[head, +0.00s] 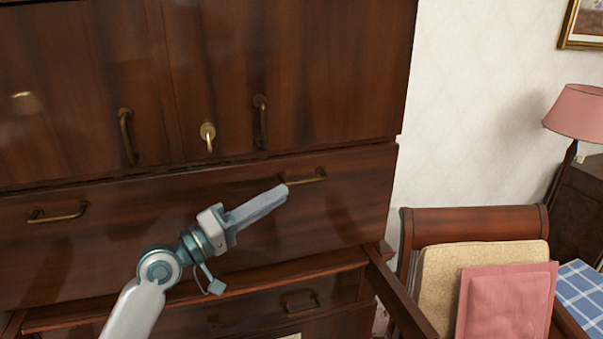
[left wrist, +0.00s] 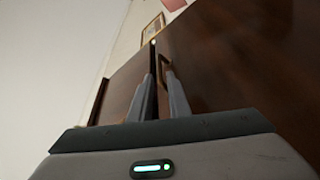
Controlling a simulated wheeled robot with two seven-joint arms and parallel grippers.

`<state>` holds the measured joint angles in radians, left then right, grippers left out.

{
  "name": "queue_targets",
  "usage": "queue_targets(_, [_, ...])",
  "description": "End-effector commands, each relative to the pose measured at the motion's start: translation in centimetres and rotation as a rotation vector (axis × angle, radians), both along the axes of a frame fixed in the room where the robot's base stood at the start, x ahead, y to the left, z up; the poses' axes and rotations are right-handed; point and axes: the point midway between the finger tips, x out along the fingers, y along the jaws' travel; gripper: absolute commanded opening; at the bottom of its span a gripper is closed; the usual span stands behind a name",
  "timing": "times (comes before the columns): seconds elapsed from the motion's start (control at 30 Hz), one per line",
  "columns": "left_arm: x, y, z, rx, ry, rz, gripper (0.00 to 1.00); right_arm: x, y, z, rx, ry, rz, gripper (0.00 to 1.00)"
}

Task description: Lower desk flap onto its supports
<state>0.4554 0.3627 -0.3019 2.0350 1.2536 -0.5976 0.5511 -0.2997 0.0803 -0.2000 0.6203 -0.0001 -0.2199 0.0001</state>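The desk flap (head: 345,205) is a dark wooden front panel with brass handles at left (head: 57,214) and right (head: 316,176). In the head view it stands upright, or nearly so. Two wooden bars, which look like its supports, jut out below it at right (head: 398,300) and left (head: 10,324). My left gripper (head: 284,189) reaches up to the left end of the right handle. In the left wrist view its fingers (left wrist: 162,80) are a narrow gap apart, with the handle (left wrist: 166,66) at their tips. I cannot tell whether they grip it. My right gripper is out of view.
Cabinet doors with brass handles (head: 127,138) rise above the flap. A lower drawer (head: 325,298) is beneath. A chair (head: 475,222) with a beige cushion and pink cloth (head: 508,300) stands close at right. A pink lamp (head: 578,113) is farther back.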

Motion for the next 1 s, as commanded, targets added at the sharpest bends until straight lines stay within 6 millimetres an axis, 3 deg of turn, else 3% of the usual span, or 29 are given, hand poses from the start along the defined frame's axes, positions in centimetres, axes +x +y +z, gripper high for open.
queue_targets(0.1, [1.3, -1.8, 1.0, -0.003, 0.001, -0.002, 0.16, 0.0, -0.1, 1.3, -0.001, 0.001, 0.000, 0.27])
queue_targets(0.4, [3.7, -4.9, 1.6, -0.002, 0.001, 0.000, 0.16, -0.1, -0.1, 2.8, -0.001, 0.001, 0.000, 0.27])
queue_targets(0.87, [4.3, -5.8, 1.5, 0.000, 0.000, 0.000, 0.16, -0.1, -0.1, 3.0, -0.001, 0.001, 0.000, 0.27])
queue_targets(0.9, [4.3, -5.8, 1.5, 0.000, 0.000, 0.000, 0.14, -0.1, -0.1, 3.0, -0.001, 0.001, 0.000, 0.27])
queue_targets(0.97, [4.3, -5.8, 1.5, 0.000, 0.000, 0.000, 0.00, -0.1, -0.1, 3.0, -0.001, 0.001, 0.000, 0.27])
queue_targets(1.0, [4.3, -5.8, 1.5, 0.000, 0.000, 0.000, 0.00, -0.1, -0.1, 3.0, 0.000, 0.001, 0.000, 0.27])
